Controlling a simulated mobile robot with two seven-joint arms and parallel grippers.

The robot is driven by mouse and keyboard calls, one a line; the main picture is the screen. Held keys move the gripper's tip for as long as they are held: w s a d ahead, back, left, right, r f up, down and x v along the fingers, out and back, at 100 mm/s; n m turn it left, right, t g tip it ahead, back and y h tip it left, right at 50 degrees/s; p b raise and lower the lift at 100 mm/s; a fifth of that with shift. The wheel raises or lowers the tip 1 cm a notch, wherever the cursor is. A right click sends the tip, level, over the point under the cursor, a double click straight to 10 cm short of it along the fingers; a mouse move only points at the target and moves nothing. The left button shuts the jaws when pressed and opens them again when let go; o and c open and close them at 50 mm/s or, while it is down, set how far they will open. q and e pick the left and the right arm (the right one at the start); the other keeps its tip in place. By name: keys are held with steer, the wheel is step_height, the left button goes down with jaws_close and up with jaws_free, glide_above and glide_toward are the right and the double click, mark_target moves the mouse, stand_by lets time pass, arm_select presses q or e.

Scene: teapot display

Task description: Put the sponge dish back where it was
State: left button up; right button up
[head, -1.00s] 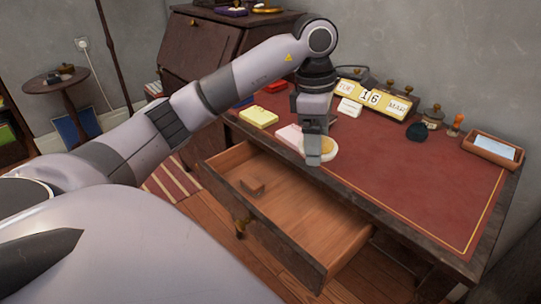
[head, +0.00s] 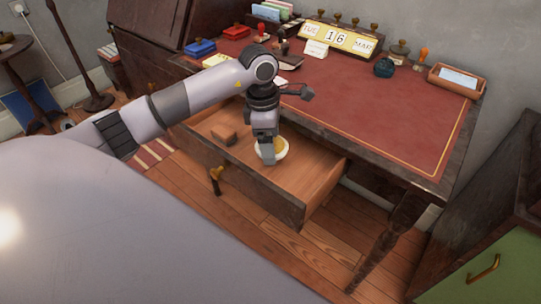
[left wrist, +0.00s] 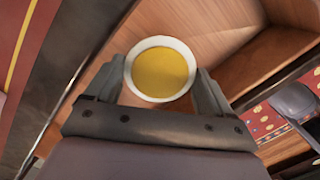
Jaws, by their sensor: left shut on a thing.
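The sponge dish (head: 284,149) is a round white dish with a yellow sponge in it. My left gripper (head: 268,158) is shut on the dish and holds it over the open desk drawer (head: 305,185). In the left wrist view the dish (left wrist: 133,73) sits between the two fingers (left wrist: 160,85), with the wooden drawer behind it. I cannot tell whether the dish touches the drawer floor. My right gripper is in neither view.
A small wooden block (head: 224,136) lies in the drawer's left part. The red desk top (head: 385,120) has wide free room. A date display (head: 340,38), a dark round pot (head: 384,68) and a tray (head: 456,81) stand along its back. A green-fronted cabinet (head: 490,255) is at right.

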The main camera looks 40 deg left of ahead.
arm_select(q)
steer(key=shift+f+b, duration=0.3)
steer(key=shift+f, duration=1.95)
steer(key=shift+f, duration=0.2)
steer(key=o, duration=1.2)
steer(key=shift+c, duration=0.2)
steer(key=shift+r, duration=0.1)
